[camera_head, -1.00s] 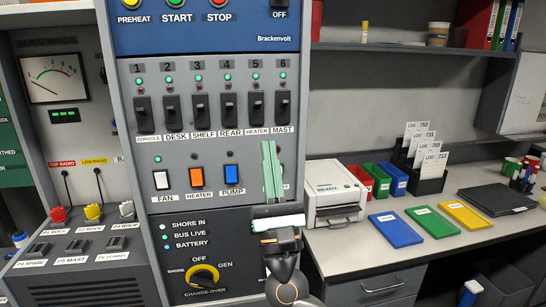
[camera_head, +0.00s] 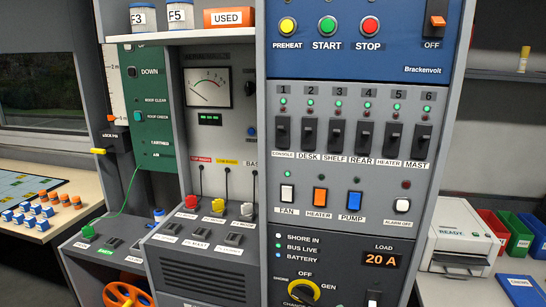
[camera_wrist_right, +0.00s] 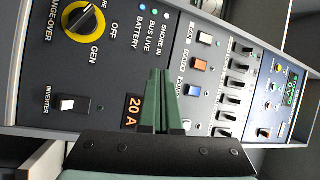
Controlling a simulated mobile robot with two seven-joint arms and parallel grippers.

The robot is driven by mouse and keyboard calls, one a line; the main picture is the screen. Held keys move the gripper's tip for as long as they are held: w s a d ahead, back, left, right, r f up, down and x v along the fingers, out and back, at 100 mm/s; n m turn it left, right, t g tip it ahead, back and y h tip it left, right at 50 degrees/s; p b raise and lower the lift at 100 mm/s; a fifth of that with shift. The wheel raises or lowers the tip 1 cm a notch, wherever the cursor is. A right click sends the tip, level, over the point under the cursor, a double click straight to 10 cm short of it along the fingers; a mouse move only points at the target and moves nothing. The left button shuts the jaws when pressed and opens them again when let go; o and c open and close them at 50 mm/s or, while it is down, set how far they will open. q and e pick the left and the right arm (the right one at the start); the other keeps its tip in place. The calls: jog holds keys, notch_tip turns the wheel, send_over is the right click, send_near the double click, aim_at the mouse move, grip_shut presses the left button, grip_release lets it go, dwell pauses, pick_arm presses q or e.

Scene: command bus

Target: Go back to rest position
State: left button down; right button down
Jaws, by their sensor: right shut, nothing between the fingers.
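My right gripper (camera_wrist_right: 160,75) shows in the right wrist view with its green fingers closed together and nothing between them. Behind it is the power panel with the orange 20 A display (camera_wrist_right: 133,112), close beside the fingers in the picture; I see no contact. My right gripper is out of the head view. My left gripper is in neither view. In the head view the panel (camera_head: 350,222) stands in the middle, with a row of black breaker switches and lit green lamps above them.
A yellow change-over knob (camera_head: 301,291) sits low on the panel. A side console (camera_head: 203,258) with red, yellow and white plugs stands left of it. A white printer (camera_head: 461,238) stands on the desk at right.

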jog(key=s+d+f+n+g+h+p, duration=0.1)
jog(key=s+f+n+g, duration=0.4)
jog(key=f, duration=0.7)
jog(key=s+d+f+n+g+h, duration=0.1)
jog(key=s+f+n+g, duration=0.3)
jog(key=s+f+n, duration=0.5)
jog(key=s+f, duration=0.2)
jog(key=s, duration=0.3)
jog(key=shift+s+d+f+g+h+p, duration=0.25)
jog(key=shift+d+f+g+h+p, duration=0.05)
jog(key=shift+f+g+h+p, duration=0.1)
